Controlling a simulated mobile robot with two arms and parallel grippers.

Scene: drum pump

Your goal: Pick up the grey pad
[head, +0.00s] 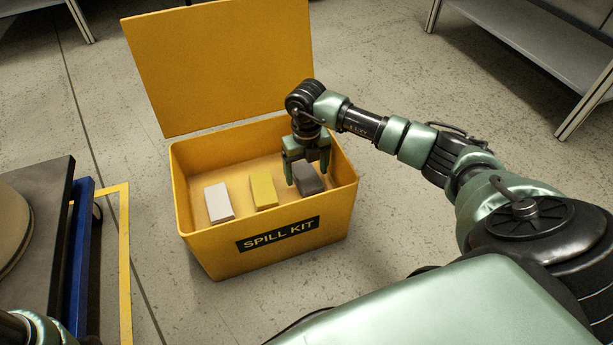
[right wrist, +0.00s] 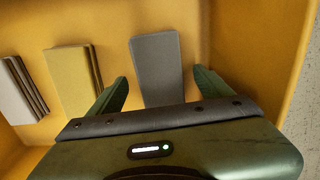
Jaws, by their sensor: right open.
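The grey pad (head: 309,181) stands in the right part of the yellow spill kit box (head: 195,243), partly hidden behind my right gripper (head: 306,175) in the head view. The right gripper is open and points down into the box, over the pad. In the right wrist view the grey pad (right wrist: 157,68) lies between the two spread fingers of the gripper (right wrist: 158,88), with a gap on each side. I cannot tell how far down the fingertips reach. No left gripper shows clearly; only a piece of arm is at the lower left of the head view.
A yellow pad (head: 263,189) and a white pad (head: 218,202) stand left of the grey pad in the box. The box's lid (head: 225,65) is open at the back. The box's right wall (right wrist: 301,75) is close to the right finger. A blue-edged platform (head: 78,245) is at left.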

